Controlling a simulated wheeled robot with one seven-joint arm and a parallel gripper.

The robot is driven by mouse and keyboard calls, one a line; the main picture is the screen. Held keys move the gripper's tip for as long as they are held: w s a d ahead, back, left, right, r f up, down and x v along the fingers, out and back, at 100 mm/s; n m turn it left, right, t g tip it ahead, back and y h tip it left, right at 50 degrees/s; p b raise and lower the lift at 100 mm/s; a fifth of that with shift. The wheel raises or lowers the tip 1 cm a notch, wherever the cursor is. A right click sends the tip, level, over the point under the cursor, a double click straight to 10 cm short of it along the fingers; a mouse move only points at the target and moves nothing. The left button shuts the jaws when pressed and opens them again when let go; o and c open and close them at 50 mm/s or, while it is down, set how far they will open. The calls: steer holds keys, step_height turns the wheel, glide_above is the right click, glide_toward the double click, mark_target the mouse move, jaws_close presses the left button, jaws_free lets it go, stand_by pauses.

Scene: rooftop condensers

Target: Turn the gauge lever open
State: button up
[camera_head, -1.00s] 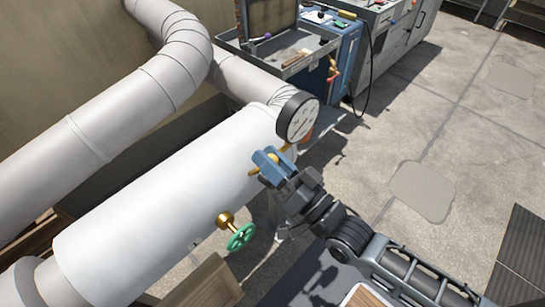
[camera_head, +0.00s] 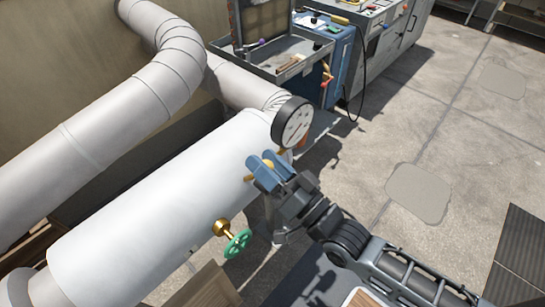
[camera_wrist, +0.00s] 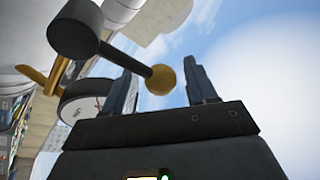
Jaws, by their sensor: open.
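The gauge lever is a dark hub (camera_wrist: 75,28) with a thin dark rod that ends in a golden ball knob (camera_wrist: 160,80). In the wrist view the knob sits between the two fingers of my gripper (camera_wrist: 160,88), with clear space on both sides. My gripper is open. In the head view my gripper (camera_head: 266,170) is beside the white pipe, just below the round gauge (camera_head: 293,123), and mostly hides the lever. The gauge also shows in the wrist view (camera_wrist: 83,108), partly behind a finger.
A green handwheel valve (camera_head: 237,244) sticks out of the white pipe (camera_head: 140,215) below my gripper. A grey tray of tools (camera_head: 280,62) stands behind the gauge, next to a blue cabinet (camera_head: 338,65). The concrete floor to the right is largely clear.

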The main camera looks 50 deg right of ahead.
steer(key=b+v, duration=0.1)
steer(key=v, duration=0.6)
steer(key=shift+s+b, duration=0.4)
steer(key=s+a+r+n+g, duration=0.2)
steer(key=s+a+n+g, duration=0.1)
steer(key=s, duration=0.6)
steer(key=s+a+r+n+g, duration=0.1)
steer(key=s+a+n+g, duration=0.2)
steer(key=s, duration=0.6)
steer(key=shift+s+a+r+n+g, duration=0.3)
steer(key=shift+s+a+r+n, duration=0.1)
steer(key=shift+n, duration=0.2)
steer(key=shift+w, duration=0.1)
